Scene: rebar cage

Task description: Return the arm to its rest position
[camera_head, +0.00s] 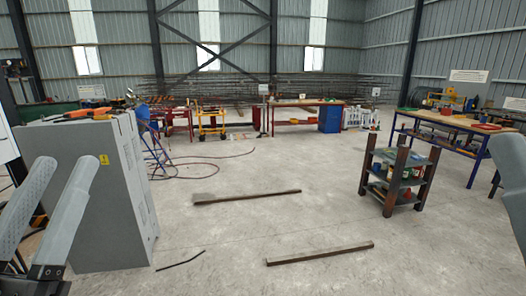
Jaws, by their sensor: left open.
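My left gripper (66,164) is at the lower left, close to the camera. Its two grey fingers point upward with a wide gap between them, open and empty. It shows in front of the large grey cabinet (115,215), and I cannot tell whether they touch. A smooth blue-grey shape at the right edge may be part of my right arm. The picture cuts it off, so its jaws cannot be judged.
An orange tool (88,114) lies on the cabinet. Two bars (247,197) (320,254) and a thin rod (180,260) lie on the concrete floor. A small shelf cart (398,178) stands right, before a blue-framed workbench (450,124). The middle floor is mostly clear.

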